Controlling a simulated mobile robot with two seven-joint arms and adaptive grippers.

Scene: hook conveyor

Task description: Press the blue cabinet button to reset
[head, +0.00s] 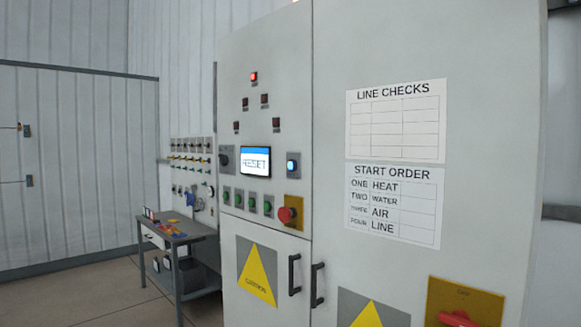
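The blue button (292,166) sits on a grey square plate on the cabinet's (290,60) left door. It looks lit. It is to the right of a small screen (255,161) that reads RESET, and above a red knob (287,214) on a yellow plate. Neither of my grippers shows in the head view, so nothing of mine is seen touching the button.
A row of green buttons (239,199) lies below the screen. A lit red lamp (253,77) is above. Door handles (294,274) stick out lower down. A workbench (175,237) stands left of the cabinet. Open floor (80,300) lies at left.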

